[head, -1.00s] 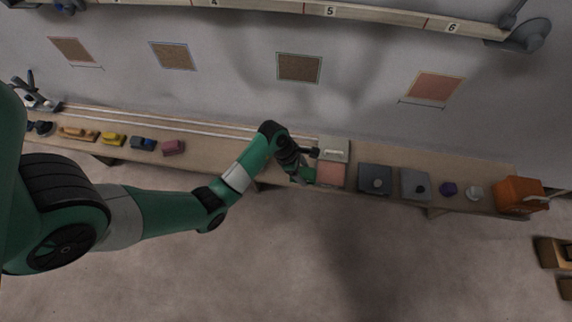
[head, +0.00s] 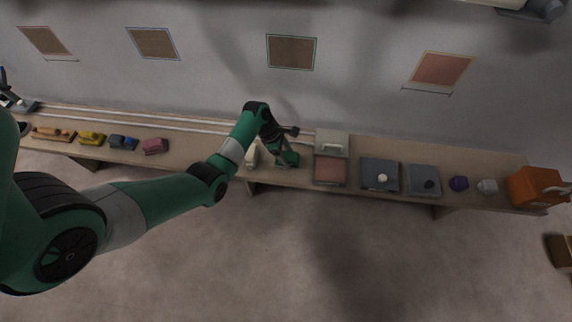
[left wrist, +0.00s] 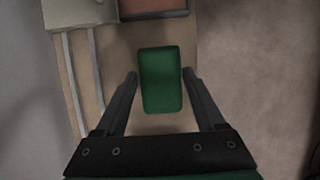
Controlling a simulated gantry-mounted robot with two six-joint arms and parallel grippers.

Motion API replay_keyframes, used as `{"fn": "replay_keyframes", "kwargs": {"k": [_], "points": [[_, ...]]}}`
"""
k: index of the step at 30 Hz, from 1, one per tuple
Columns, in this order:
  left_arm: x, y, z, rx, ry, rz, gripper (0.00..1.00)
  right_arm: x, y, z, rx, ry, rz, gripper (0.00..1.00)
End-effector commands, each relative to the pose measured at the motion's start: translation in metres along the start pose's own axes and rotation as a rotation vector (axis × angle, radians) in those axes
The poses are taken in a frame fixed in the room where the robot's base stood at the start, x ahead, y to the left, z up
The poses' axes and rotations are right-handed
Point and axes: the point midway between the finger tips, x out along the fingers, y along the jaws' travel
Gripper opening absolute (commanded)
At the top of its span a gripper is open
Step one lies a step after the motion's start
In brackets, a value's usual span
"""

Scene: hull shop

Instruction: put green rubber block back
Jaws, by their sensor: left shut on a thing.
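The green rubber block (head: 290,159) is at my left gripper (head: 284,155), over the bench left of the box with the reddish pad. In the left wrist view the block (left wrist: 160,80) sits between the two fingers of my left gripper (left wrist: 160,76), which is shut on it. The bench shows beneath it; I cannot tell whether the block touches the bench. My right gripper is not in view.
The grey-lidded box with a reddish pad (head: 330,171) is just right of the block. A pale object (head: 252,157) stands left of the gripper.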

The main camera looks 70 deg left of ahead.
Motion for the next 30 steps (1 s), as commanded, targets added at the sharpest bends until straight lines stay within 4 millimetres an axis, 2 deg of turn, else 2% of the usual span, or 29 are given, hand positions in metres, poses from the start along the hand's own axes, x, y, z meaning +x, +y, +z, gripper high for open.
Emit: {"fn": "replay_keyframes", "kwargs": {"k": [1, 7, 13, 24, 25, 29, 30], "points": [[0.006, 0.004, -0.004, -0.002, 0.000, 0.001, 0.23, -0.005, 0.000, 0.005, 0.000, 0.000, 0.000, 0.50], [0.008, 0.007, -0.007, -0.001, 0.000, 0.001, 0.23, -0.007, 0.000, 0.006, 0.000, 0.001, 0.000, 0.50], [0.039, 0.009, -0.022, 0.000, 0.000, 0.000, 0.23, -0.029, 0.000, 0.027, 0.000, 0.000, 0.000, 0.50], [0.040, 0.009, -0.022, -0.001, 0.001, 0.000, 0.23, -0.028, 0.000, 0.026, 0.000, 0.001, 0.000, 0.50], [0.040, 0.009, -0.022, 0.000, 0.001, 0.000, 0.73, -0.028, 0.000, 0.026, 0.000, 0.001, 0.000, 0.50], [0.039, 0.009, -0.022, 0.000, 0.001, 0.000, 0.97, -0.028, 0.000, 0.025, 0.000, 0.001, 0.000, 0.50], [0.039, 0.009, -0.022, 0.000, 0.001, 0.000, 1.00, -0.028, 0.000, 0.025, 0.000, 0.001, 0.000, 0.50]]}}
